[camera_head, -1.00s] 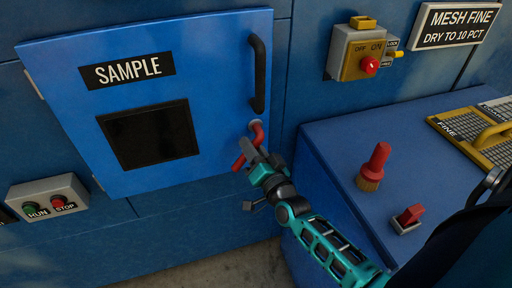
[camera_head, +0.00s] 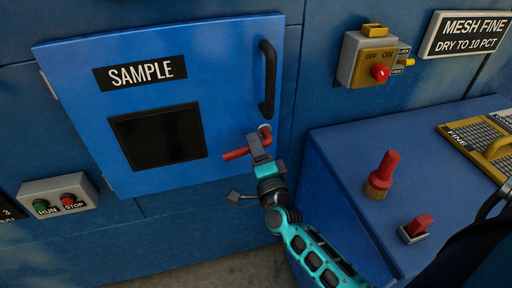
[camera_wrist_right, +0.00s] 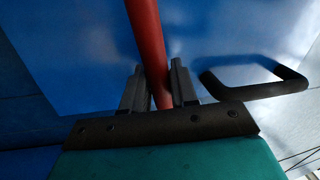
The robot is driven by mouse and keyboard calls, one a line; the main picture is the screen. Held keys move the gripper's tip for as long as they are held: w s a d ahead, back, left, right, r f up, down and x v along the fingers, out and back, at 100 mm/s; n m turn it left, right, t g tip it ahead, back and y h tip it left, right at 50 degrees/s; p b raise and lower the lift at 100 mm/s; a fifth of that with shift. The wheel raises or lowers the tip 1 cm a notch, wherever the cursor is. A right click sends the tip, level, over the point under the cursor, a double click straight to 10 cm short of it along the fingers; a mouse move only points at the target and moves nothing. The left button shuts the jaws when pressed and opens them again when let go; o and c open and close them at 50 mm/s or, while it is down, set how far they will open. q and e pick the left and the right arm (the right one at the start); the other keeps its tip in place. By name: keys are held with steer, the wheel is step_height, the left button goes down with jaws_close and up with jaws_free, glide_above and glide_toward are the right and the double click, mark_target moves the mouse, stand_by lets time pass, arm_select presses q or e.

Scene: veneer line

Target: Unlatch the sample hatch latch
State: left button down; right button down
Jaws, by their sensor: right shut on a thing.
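The blue sample hatch (camera_head: 215,85) is closed flat against the wall, with a SAMPLE label and a dark window. Its red latch (camera_head: 236,154) sits at the hatch's lower right edge, below the black handle (camera_head: 269,80). The latch lever points left and slightly down from its pivot. My right gripper (camera_head: 258,150) is shut on the red latch, near the pivot side of the lever. In the right wrist view the red latch (camera_wrist_right: 147,40) passes between the two grey fingers (camera_wrist_right: 158,88). My left gripper is not in view.
A yellow-grey switch box (camera_head: 372,62) is on the wall at upper right. A RUN/STOP box (camera_head: 58,198) is at lower left. The blue cabinet (camera_head: 345,150) to the right of my right arm carries a red-handled brush (camera_head: 382,175), a red switch (camera_head: 416,228) and yellow-framed mesh screens (camera_head: 482,150).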

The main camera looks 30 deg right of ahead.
steer(key=shift+r+m, duration=0.1)
steer(key=shift+m, duration=0.2)
steer(key=c, duration=1)
jaws_free()
steer(key=b+v, duration=0.1)
steer(key=v, duration=1.2)
steer(key=shift+a, duration=0.1)
steer(key=shift+w, duration=0.1)
steer(key=s+a+f+n+g+y, duration=0.2)
steer(key=f+n+g, duration=0.1)
steer(key=n, duration=0.4)
steer(key=s+a+f+n+g+y, duration=0.1)
steer(key=s+f+n+g+y, duration=0.1)
steer(key=f+n, duration=0.3)
steer(key=s+a+f+n+g+y, duration=0.1)
steer(key=f+n+g, duration=0.3)
steer(key=n, duration=0.5)
steer(key=shift+s+a+f+y, duration=0.2)
steer(key=shift+s+a+f, duration=0.05)
steer(key=shift+a, duration=0.15)
steer(key=shift+s+a+f+y, duration=0.2)
steer(key=shift+s+a+f, duration=0.1)
steer(key=shift+a, duration=0.15)
